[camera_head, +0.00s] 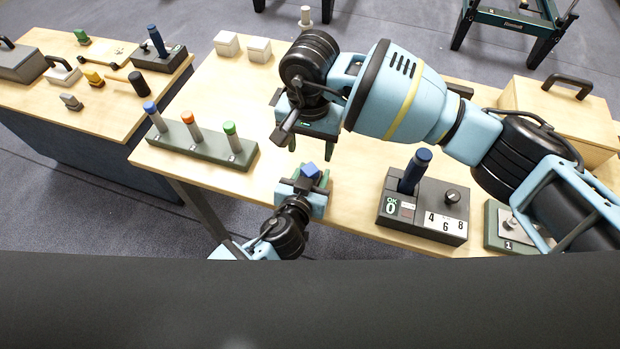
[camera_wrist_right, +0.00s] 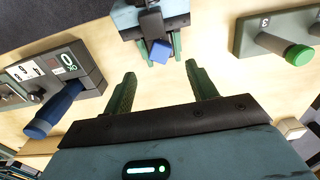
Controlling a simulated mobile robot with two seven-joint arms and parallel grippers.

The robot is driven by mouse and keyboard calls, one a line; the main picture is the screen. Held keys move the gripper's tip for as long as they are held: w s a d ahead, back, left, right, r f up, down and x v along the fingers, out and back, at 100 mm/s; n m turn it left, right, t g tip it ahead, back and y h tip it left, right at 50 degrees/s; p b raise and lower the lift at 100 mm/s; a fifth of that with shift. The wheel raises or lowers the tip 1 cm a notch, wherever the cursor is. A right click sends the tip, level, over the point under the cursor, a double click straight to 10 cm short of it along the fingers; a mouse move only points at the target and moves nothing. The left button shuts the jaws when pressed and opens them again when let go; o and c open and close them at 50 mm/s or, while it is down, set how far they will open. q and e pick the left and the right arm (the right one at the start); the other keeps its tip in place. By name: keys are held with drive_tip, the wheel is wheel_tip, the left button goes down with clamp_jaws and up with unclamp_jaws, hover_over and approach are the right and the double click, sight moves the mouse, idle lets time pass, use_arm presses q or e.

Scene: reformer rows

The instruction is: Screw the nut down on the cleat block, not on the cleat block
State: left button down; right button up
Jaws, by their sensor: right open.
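My right gripper (camera_head: 290,142) hangs over the middle table. In the right wrist view its two green fingers (camera_wrist_right: 161,82) stand wide apart with nothing between them. My left gripper (camera_head: 308,175) is low over the front of the same table, with a small blue block (camera_head: 311,170) at its fingers. The block also shows in the wrist view (camera_wrist_right: 160,50); whether the fingers press on it is unclear. A green base with a silver plate, a bolt-like knob and the number 1 (camera_head: 503,236) is at the right, partly behind my right arm. No nut is clearly identifiable.
A green rack (camera_head: 205,146) with blue, orange and green handles stands left. A grey box (camera_head: 425,208) with a blue lever and number cards stands right of my left gripper. A wooden box (camera_head: 560,112) is at the back right. Two white blocks (camera_head: 242,47) sit at the back left.

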sight(310, 169)
drive_tip(key=shift+f, duration=3.95)
drive_tip(key=shift+c, duration=0.5)
drive_tip(key=c, duration=0.9)
drive_tip(key=m, duration=0.6)
drive_tip(key=o, duration=1.1)
drive_tip(key=shift+c, duration=0.2)
drive_tip(key=shift+r, duration=0.1)
